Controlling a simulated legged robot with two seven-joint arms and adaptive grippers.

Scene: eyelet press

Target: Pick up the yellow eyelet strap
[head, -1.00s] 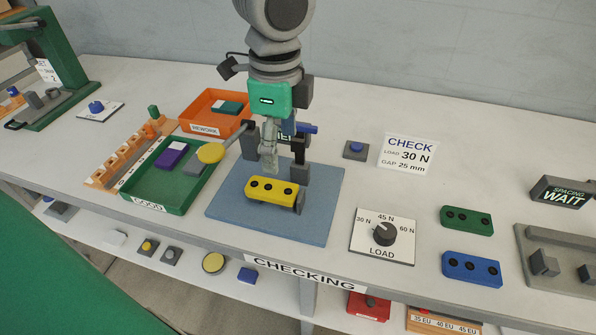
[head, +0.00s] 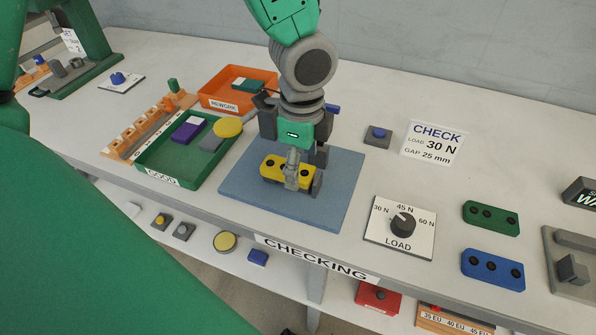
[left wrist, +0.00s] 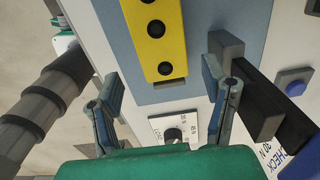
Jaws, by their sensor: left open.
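The yellow eyelet strap (head: 272,167), a bar with dark eyelets, lies at the blue checking mat (head: 335,205) in the head view. My left gripper (head: 292,178) reaches down from above, its fingers in front of the strap's right part and hiding some of it. In the left wrist view, the strap (left wrist: 158,38) lies ahead, between the lines of the two spread fingers. The gripper (left wrist: 165,90) is open, with nothing between its pads. I cannot tell whether a finger touches the strap. My right gripper does not show.
Dark grey fixture parts (left wrist: 245,85) stand close beside one finger in the left wrist view. The green GOOD tray (head: 150,160) and orange REWORK tray (head: 210,98) lie left. The LOAD dial (head: 402,224), green strap (head: 490,218) and blue strap (head: 492,270) lie right.

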